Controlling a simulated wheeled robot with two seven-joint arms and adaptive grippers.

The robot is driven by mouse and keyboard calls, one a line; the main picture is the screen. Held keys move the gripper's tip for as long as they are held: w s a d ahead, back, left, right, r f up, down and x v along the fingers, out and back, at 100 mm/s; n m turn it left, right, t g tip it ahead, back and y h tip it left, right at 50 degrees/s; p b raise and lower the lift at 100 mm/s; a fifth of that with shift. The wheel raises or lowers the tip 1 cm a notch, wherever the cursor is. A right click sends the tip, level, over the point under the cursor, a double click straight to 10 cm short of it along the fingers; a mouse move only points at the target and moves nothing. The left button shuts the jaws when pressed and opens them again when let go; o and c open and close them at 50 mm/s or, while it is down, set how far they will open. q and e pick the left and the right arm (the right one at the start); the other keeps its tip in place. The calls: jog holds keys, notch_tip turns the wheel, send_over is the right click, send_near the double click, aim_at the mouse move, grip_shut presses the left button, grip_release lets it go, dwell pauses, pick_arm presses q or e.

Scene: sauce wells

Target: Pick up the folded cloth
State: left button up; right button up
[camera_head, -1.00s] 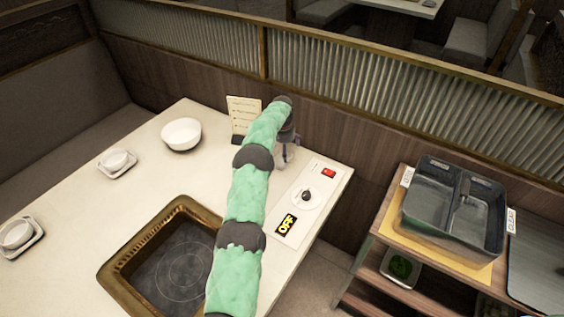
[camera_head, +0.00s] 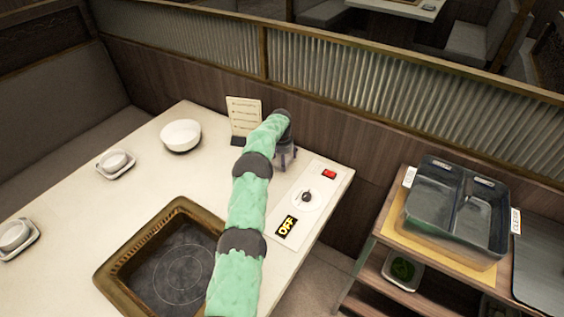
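I cannot make out the folded cloth in this view; it may be hidden behind my arm or gripper. My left arm reaches from the bottom edge across the table to its far side. My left gripper (camera_head: 286,158) points down at the table's back edge, between the menu card and the control panel. Its fingers are small, dark and partly covered by the wrist, so I cannot tell whether they are open or hold anything. My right gripper is not in view.
The menu card (camera_head: 244,117) stands just left of the gripper; the control panel (camera_head: 306,197) lies right. A white bowl (camera_head: 181,135), small dishes on saucers (camera_head: 115,162) and a sunken hotplate (camera_head: 170,262) occupy the table. A cart (camera_head: 385,232) with a divided bin (camera_head: 460,207) stands right.

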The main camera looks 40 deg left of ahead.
pick_arm(q)
jog(key=shift+r, duration=0.1)
dwell(0.3)
notch_tip(320, 180, up, 3)
jog(key=shift+s+r+p, duration=0.1)
jog(key=shift+r+p, duration=0.1)
jog(key=shift+p, duration=0.3)
jog(key=shift+s+d+r, duration=0.15)
jog(key=shift+s+r, duration=0.05)
jog(key=shift+r, duration=0.05)
jog(key=shift+s+d+r+p, duration=0.55)
jog(key=shift+s+d+r, duration=0.8)
jog(key=shift+s, duration=0.5)
jog(key=shift+s+d+r+p, duration=0.6)
jog(key=shift+s+d+r, duration=0.45)
jog(key=shift+s+r, duration=0.7)
jog(key=shift+s+d+r+p, duration=0.55)
jog(key=shift+s+d+r, duration=0.7)
jog(key=shift+s, duration=0.75)
jog(key=shift+a, duration=0.1)
